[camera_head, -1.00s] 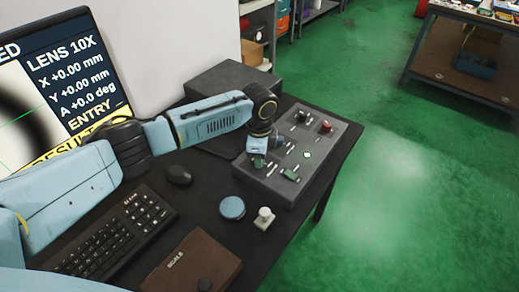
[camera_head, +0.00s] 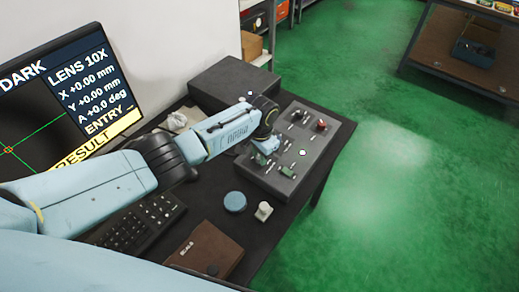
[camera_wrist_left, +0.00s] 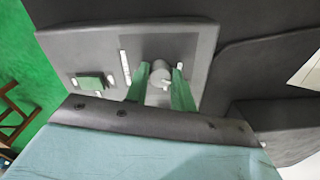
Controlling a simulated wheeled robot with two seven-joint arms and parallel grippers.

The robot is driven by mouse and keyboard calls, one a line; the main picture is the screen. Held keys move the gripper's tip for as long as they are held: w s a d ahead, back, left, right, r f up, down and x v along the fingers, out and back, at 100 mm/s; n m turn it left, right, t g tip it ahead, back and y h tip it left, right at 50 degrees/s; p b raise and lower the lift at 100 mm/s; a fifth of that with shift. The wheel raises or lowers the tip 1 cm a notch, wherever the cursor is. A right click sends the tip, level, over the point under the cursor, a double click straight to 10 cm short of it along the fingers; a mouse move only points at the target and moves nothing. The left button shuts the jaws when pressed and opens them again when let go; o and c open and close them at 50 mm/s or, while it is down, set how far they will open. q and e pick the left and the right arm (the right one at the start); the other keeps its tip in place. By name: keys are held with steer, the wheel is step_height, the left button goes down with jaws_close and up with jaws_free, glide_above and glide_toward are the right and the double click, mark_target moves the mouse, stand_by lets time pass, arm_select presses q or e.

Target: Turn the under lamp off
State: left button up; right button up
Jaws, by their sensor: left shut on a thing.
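The grey control panel (camera_head: 305,170) stands on the right side of the dark desk. My left gripper (camera_head: 262,158) reaches down onto the panel's left part. In the left wrist view its two green fingers (camera_wrist_left: 161,84) stand on either side of a grey round knob (camera_wrist_left: 160,70) and are shut on it. A white slider slot (camera_wrist_left: 126,66) is beside the knob. The monitor (camera_head: 60,95) reads "DARK" at the top, over a nearly black picture with green cross lines. Labels on the panel are too small to read. My right gripper is not in view.
A green rocker switch (camera_head: 287,171) and a red button (camera_head: 321,125) are on the panel. A blue disc (camera_head: 235,201), a small pale fitting (camera_head: 263,211), a brown case (camera_head: 207,250) and a keyboard (camera_head: 135,225) lie in front. A dark box (camera_head: 232,80) stands behind.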

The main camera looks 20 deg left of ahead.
arm_select(q)
steer(key=n+p, duration=0.1)
steer(key=n, duration=0.1)
steer(key=shift+n, duration=0.3)
steer(key=shift+n+p, duration=0.3)
steer(key=shift+n, duration=0.8)
steer(key=o, duration=1)
steer(key=shift+d+r+p, duration=0.15)
steer(key=shift+r+p, duration=1.05)
steer(key=shift+r, duration=2.2)
steer(key=shift+d+r+p, duration=0.1)
steer(key=shift+r+p, duration=1.05)
steer(key=shift+r, duration=2.2)
